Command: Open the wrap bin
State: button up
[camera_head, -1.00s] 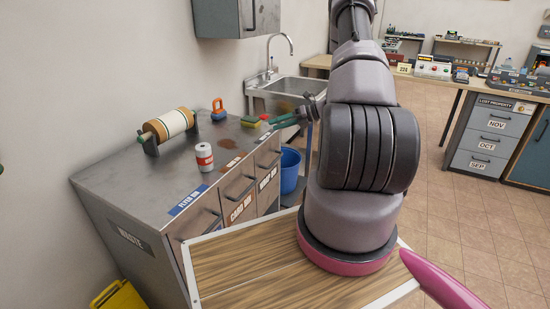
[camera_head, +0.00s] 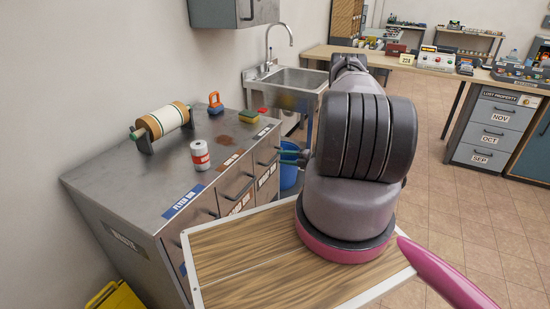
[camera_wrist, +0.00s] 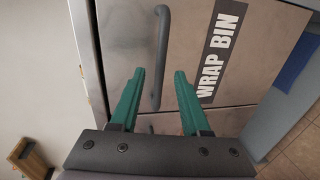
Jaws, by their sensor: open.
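The wrap bin (camera_wrist: 200,30) is a grey metal front with a "WRAP BIN" label (camera_wrist: 221,50) and a dark bar handle (camera_wrist: 162,58), seen close in the wrist view.
The cabinet top (camera_head: 150,187) holds a wrapping roll (camera_head: 165,122), a white can (camera_head: 200,155), an orange object (camera_head: 215,104) and a sponge (camera_head: 249,117). A blue bucket (camera_head: 289,172) stands beyond the cabinet, under the sink (camera_head: 290,80). Open tiled floor (camera_head: 465,210) lies to the right.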

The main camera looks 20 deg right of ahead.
aim_at(275, 157)
jog(key=shift+x, duration=2.3)
jog(key=shift+c, duration=0.3)
grip_shut()
